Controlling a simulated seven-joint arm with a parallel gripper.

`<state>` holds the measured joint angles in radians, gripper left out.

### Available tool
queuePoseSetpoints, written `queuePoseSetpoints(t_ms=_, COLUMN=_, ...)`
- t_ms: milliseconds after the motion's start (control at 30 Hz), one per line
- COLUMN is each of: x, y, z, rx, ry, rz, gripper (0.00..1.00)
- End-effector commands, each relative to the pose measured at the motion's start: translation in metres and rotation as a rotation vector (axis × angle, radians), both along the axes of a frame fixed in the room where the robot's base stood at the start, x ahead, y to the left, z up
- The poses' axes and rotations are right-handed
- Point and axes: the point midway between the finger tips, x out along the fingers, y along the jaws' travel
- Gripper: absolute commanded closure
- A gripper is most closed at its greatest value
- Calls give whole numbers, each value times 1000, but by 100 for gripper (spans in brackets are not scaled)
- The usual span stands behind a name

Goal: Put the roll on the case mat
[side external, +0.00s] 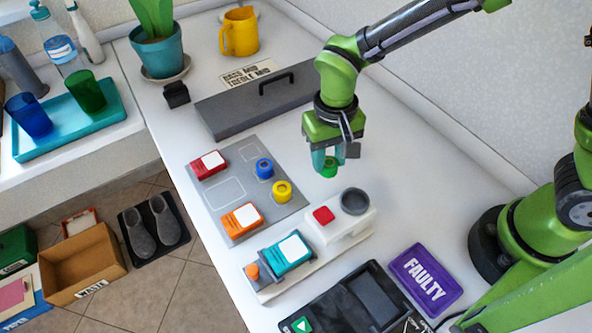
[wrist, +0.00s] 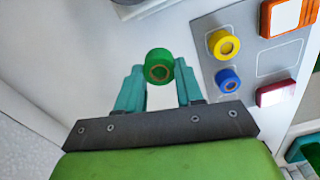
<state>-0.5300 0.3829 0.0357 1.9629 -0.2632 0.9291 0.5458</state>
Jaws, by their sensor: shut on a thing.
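My gripper (side external: 327,160) is shut on a green roll (side external: 330,169) and holds it above the white table. In the wrist view the green roll (wrist: 159,57) sits between the teal fingertips (wrist: 159,72), its round end with a brown-ringed hole showing. The grey case mat (side external: 226,190) lies to the left of my gripper in the side view. On it are a red case (side external: 208,164), an orange case (side external: 241,219), a blue roll (side external: 265,168) and a yellow roll (side external: 282,191). The mat (wrist: 276,62) is at the right in the wrist view.
A white device (side external: 345,228) with a red button and grey cup stands in front of the mat, near a teal case (side external: 286,254). A purple FAULTY tray (side external: 426,278) lies at the right. A long grey handled lid (side external: 255,105) lies behind. Bare table lies under my gripper.

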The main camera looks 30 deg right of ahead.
Motion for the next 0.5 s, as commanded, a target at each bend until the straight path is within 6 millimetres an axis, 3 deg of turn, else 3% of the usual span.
queuePoseSetpoints(t_ms=500, x=93, y=59, z=-9, rx=1, ry=-1, rz=19, gripper=93)
